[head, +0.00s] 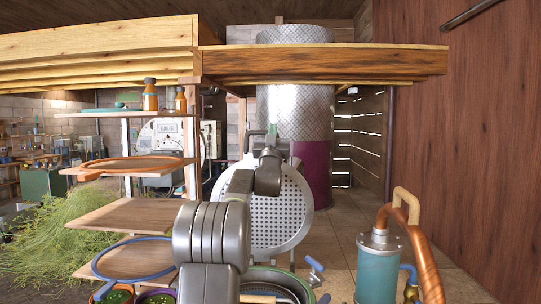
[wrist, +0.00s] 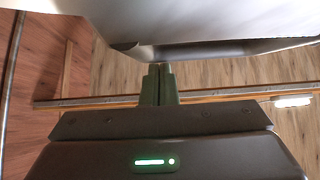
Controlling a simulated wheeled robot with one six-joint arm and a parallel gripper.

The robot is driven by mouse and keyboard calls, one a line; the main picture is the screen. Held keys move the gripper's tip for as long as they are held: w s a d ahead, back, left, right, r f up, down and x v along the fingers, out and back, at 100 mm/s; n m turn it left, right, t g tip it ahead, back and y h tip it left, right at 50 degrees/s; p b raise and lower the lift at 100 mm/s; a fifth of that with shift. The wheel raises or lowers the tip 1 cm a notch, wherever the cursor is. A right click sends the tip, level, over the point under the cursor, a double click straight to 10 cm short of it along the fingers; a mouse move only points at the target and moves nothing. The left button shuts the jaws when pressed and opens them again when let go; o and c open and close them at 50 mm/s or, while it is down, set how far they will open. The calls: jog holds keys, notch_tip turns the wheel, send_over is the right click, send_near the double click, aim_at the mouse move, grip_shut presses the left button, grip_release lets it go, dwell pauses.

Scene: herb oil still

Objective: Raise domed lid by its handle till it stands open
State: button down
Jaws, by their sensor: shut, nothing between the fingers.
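A round, pale perforated face (head: 295,215), apparently the inner side of the domed lid, stands nearly upright behind an open pot (head: 300,277) in the head view. My arm covers its left part. My gripper (head: 272,132) is at the lid's top edge, small and partly hidden by my wrist. In the wrist view, my gripper's dark green fingers (wrist: 159,70) are together and empty. A smooth pale surface (wrist: 220,20), probably the lid, lies just beyond the fingertips with a grey rim. I cannot make out the handle clearly, nor whether the fingers touch the lid.
A teal canister (head: 378,275) with a copper pipe (head: 427,262) stands right of the pot. Wooden shelves (head: 125,215) stand at left, beside heaped green herbs (head: 50,235). A thick wooden beam (head: 320,64) crosses above. A tall metal column (head: 296,110) stands behind.

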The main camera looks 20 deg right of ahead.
jog(key=s+a+f+b, duration=0.4)
jog(key=s, duration=0.5)
jog(key=shift+a, duration=0.15)
jog(key=shift+w+f, duration=0.1)
jog(key=w+f+p+x, duration=0.1)
jog(key=p+x, duration=0.4)
jog(key=x, duration=0.5)
jog(key=shift+w+d+f, duration=0.2)
jog(key=shift+w+d, duration=0.1)
jog(key=shift+d, duration=0.1)
